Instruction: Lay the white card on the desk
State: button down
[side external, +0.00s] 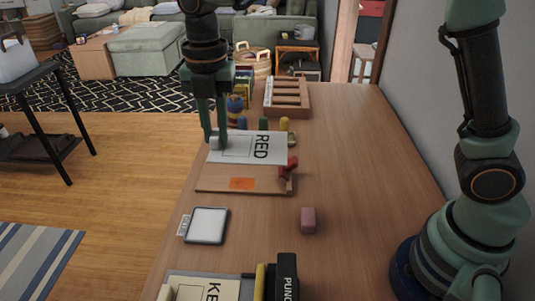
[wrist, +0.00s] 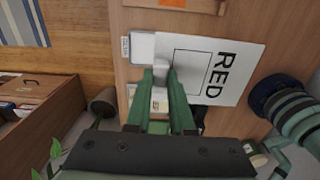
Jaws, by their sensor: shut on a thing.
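The white card (side external: 262,158), printed RED with a black outlined box, is held at its left end by my gripper (side external: 215,142). My gripper is shut on the card and points down. The card lies roughly flat, over the far part of a wooden board on the desk (side external: 360,180); I cannot tell how large the gap beneath it is. In the wrist view the card (wrist: 232,50) extends right from my fingertips (wrist: 160,76), with its print readable. The card hides part of the board and of a red object (side external: 291,168).
The wooden board (side external: 212,181) has an orange label (side external: 242,184). Nearer are a grey-white pad (side external: 207,226), a pink block (side external: 308,220), a KEY-like lettered card (side external: 228,289) and a black box (side external: 287,270). A slotted rack (side external: 287,97) stands behind. The desk's right side is mostly clear.

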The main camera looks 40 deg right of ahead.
aim_at(228, 156)
jog(key=s, duration=0.3)
jog(key=shift+s+a+f, duration=0.3)
jog(key=shift+s+f, duration=0.05)
jog(key=shift+s, duration=0.05)
jog(key=shift+s+f, duration=0.2)
jog(key=shift+f, duration=0.05)
notch_tip(228, 156, down, 20)
jog(key=shift+r, duration=0.15)
jog(key=c, duration=1.1)
grip_release()
